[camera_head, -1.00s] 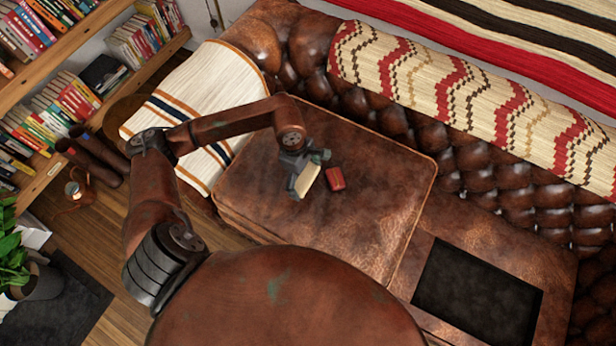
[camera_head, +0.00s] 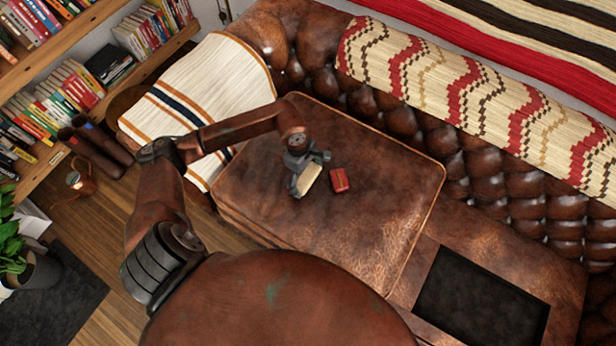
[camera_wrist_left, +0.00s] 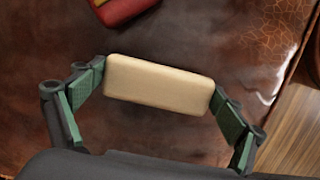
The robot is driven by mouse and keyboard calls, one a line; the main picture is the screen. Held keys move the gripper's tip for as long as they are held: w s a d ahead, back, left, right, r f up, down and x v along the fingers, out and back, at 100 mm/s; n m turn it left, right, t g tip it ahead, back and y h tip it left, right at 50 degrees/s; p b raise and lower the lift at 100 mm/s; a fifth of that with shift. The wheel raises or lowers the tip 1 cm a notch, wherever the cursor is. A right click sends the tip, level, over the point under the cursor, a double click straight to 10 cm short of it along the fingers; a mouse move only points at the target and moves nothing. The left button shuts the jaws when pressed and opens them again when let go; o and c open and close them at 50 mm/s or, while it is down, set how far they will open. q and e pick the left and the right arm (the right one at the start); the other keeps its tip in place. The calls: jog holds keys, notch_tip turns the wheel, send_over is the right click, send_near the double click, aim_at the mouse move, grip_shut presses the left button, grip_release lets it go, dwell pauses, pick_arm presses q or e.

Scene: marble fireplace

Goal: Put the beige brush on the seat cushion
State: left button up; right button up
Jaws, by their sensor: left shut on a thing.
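The beige brush (camera_head: 309,178) is a small pale block between the fingers of my left gripper (camera_head: 300,183). In the left wrist view the brush (camera_wrist_left: 158,84) lies across the gap, its two ends against the green finger pads of the left gripper (camera_wrist_left: 158,92). The brown leather seat cushion (camera_head: 375,215) is directly below; it also fills most of the left wrist view (camera_wrist_left: 240,60). I cannot tell whether the brush touches the cushion or is just above it. My right gripper is not in view.
A small red block (camera_head: 340,180) lies on the cushion just right of the brush. A striped blanket (camera_head: 215,80) hangs at the left, and a patterned roll (camera_head: 440,75) lies along the tufted backrest. A dark recess (camera_head: 480,300) is at the lower right. The cushion's right half is clear.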

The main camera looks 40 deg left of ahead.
pick_arm(q)
jog(key=shift+f, duration=0.15)
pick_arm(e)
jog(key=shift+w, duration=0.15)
pick_arm(q)
jog(key=o, duration=0.9)
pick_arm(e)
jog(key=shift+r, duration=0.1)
pick_arm(q)
jog(key=shift+r, duration=0.5)
jog(key=r+p, duration=0.1)
jog(key=r, duration=0.2)
jog(key=a+r+p, duration=0.1)
jog(key=r, duration=0.3)
jog(key=a+r+p, duration=0.1)
jog(key=r, duration=0.3)
jog(key=shift+a, duration=0.1)
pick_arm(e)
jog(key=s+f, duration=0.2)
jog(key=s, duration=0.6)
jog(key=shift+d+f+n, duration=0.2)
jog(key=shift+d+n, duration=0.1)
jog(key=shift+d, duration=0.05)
